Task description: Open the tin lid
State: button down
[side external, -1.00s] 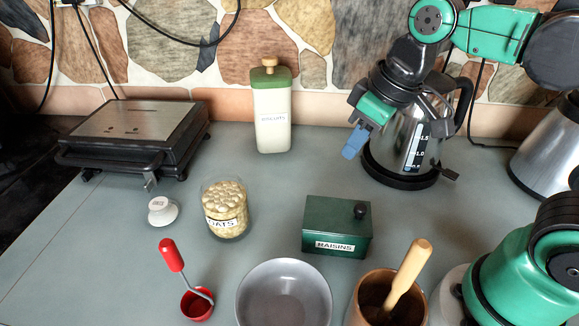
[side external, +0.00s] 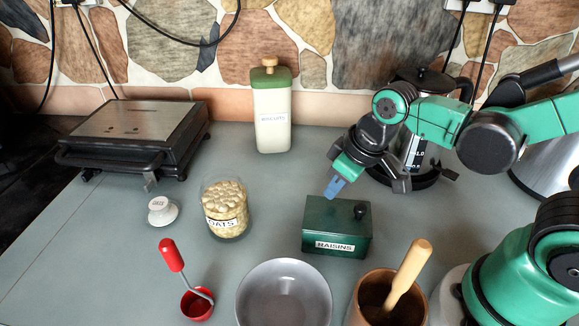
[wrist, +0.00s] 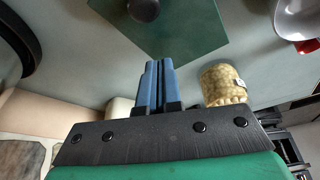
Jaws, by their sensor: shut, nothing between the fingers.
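The dark green tin (side external: 337,228) labelled RAISINS stands on the grey worktop, with its lid down and a round black knob (side external: 361,211) at the lid's right side. In the wrist view the tin's green lid (wrist: 185,35) shows at the top, with the black knob (wrist: 144,9) cut by the upper edge. My gripper (side external: 335,187) is shut and empty, its blue fingertips just above and behind the tin's back edge, left of the knob. The blue fingers (wrist: 157,80) lie close together in the wrist view. I cannot tell whether they touch the lid.
A glass jar of oats (side external: 226,208) stands left of the tin, with its white lid (side external: 162,210) beside it. A kettle (side external: 416,150) is behind my gripper. A biscuits canister (side external: 270,112) stands at the back.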

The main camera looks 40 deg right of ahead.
aim_at(367, 213)
jog(key=shift+s+d+f, duration=0.1)
jog(key=shift+s+d, duration=0.1)
jog(key=shift+s, duration=0.5)
jog(key=shift+s+d, duration=0.2)
jog(key=shift+s, duration=0.45)
jog(key=shift+s+d, duration=1.05)
jog(key=shift+s, duration=0.1)
jog(key=shift+w, duration=0.1)
